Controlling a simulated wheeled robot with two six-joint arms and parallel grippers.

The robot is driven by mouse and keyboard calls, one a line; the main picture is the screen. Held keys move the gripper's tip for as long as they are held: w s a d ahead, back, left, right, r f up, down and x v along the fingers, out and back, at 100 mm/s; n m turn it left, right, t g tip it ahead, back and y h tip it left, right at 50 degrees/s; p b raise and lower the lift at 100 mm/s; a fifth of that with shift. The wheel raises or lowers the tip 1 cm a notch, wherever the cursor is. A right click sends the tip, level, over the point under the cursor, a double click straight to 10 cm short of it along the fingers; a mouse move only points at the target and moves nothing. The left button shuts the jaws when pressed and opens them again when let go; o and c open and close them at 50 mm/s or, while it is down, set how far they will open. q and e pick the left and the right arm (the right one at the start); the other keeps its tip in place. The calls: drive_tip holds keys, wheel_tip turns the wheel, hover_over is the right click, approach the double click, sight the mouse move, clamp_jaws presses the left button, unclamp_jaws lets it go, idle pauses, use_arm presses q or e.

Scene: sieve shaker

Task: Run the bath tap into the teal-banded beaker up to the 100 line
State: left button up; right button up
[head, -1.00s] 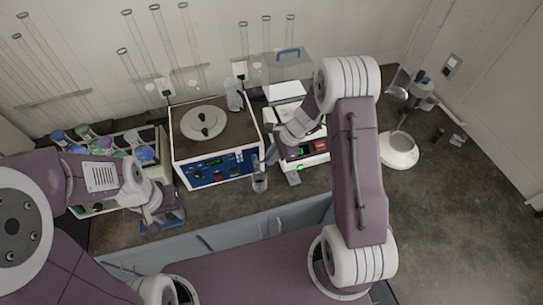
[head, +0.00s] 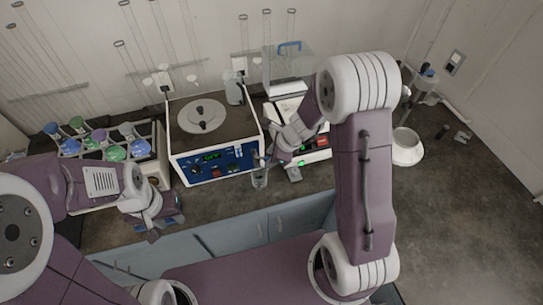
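A small clear beaker (head: 260,179) stands upright at the front right corner of a box with a blue control panel (head: 217,163). Any teal band, fill line or liquid level is too small to make out. My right gripper (head: 269,158) is at the beaker's upper right. Its fingers are small and partly hidden, so I cannot tell whether they grip the beaker. No tap can be made out clearly. My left gripper (head: 152,219) is low on the left, beside a small dark blue object (head: 172,214); its finger opening cannot be made out.
A rack of flasks with coloured contents (head: 115,153) stands at the left. A white instrument (head: 318,155) is right of the beaker, partly behind my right arm. A white bowl (head: 406,151) stands farther right. Bare bench (head: 430,195) lies at the right.

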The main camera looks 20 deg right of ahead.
drive_tip(key=shift+r, duration=0.1)
drive_tip(key=p+v, duration=0.4)
drive_tip(key=v, duration=0.5)
idle(2.5)
